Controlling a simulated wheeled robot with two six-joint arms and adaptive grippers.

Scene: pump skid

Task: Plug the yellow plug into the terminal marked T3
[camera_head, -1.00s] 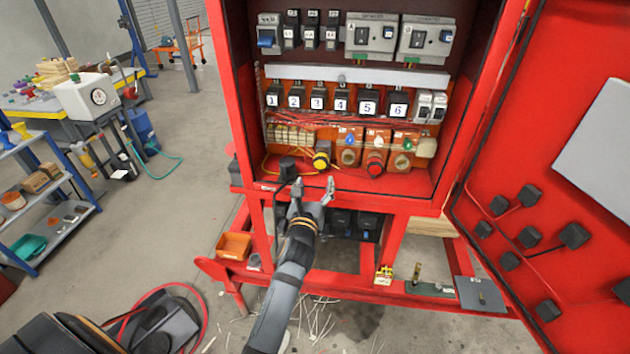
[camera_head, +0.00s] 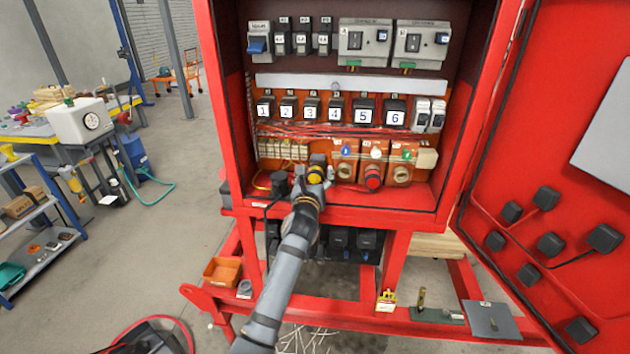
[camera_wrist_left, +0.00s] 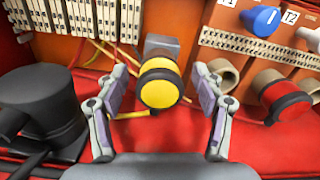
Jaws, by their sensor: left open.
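The yellow plug (camera_head: 314,178) is at the left of the cabinet floor, its round yellow face towards me. In the left wrist view the yellow plug (camera_wrist_left: 158,92) has a dark collar and a grey block behind it. My left gripper (camera_head: 315,183) is open, with one finger on each side of the plug. In the wrist view the fingers of the left gripper (camera_wrist_left: 161,82) stand apart from the plug. I cannot read a T3 mark in either view. My right gripper is not in view.
A black cylindrical part (camera_wrist_left: 40,105) stands close left. The red cabinet door (camera_head: 560,130) hangs open at right, with black boxes on it.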

